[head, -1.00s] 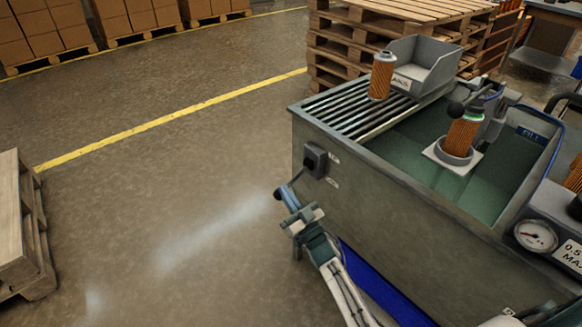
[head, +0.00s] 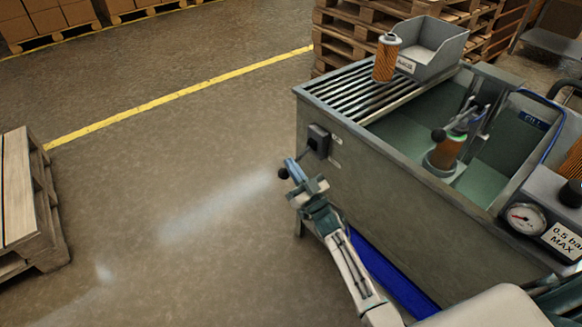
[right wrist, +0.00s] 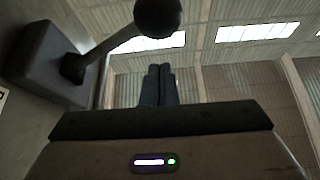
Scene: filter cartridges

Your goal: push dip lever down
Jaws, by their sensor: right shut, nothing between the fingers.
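The dip lever has a black ball knob (head: 283,173) on a short rod from a dark box (head: 318,140) on the tank's side wall. It slants down and away from the box in the head view. In the right wrist view the knob (right wrist: 158,16) and box (right wrist: 45,62) are close. My right gripper (head: 292,168) is shut and empty, its fingertips right beside the knob; contact cannot be told. The shut fingers also show in the right wrist view (right wrist: 158,84). An orange cartridge (head: 446,152) sits in a holder low inside the tank (head: 400,205). My left gripper is out of view.
Another orange cartridge (head: 386,60) stands on the slatted rack (head: 345,92) by a grey bin (head: 432,45). A pressure gauge (head: 525,218) is at the right. A wooden pallet (head: 18,190) lies at the left; the floor between is clear.

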